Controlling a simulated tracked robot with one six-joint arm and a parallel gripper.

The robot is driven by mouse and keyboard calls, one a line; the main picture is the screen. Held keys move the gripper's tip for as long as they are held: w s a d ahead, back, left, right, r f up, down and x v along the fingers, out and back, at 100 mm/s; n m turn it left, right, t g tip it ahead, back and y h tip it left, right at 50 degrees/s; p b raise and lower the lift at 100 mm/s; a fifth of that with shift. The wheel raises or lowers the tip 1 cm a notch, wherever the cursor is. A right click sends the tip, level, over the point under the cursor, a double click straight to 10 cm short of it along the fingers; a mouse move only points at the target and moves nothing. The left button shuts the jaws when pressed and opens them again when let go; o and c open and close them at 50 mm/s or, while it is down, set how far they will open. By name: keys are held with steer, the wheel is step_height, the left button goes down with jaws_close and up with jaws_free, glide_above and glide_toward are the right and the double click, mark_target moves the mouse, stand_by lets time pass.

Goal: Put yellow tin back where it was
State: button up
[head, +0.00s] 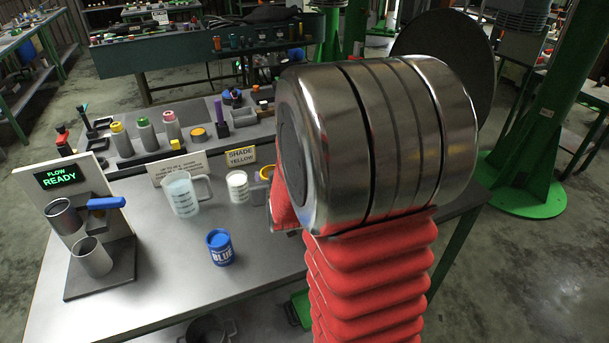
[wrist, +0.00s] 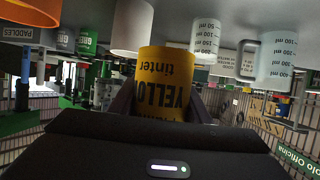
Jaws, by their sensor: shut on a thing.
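The yellow tin (wrist: 165,75) with "tinter" lettering is between the jaws of my gripper (wrist: 163,92) in the wrist view, where the picture is upside down. My gripper is shut on the tin. In the head view, only a bit of the yellow tin's rim (head: 266,172) shows at the left edge of my arm, right of the white beaker. My arm hides most of the tin and the jaws there. I cannot tell whether the tin's base touches the table.
A blue tin (head: 220,249) stands on the open front of the table (head: 165,270). A clear jug (head: 183,195) and a white beaker (head: 238,187) stand behind it, before the "SHADE YELLOW" sign (head: 240,156). A "FLOW READY" stand (head: 70,185) with metal cups is at left.

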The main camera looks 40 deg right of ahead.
steer(key=w+a+f+n+y, duration=0.1)
steer(key=w+a+n+y, duration=0.1)
steer(key=a, duration=1)
steer(key=w+a+n+t+y, duration=0.1)
steer(key=w+a+n+y, duration=0.2)
steer(key=a, duration=0.9)
steer(key=w, duration=0.2)
steer(key=shift+w+a+f+y, duration=0.15)
steer(key=shift+w+f+y, duration=0.15)
steer(key=shift+f+y, duration=0.1)
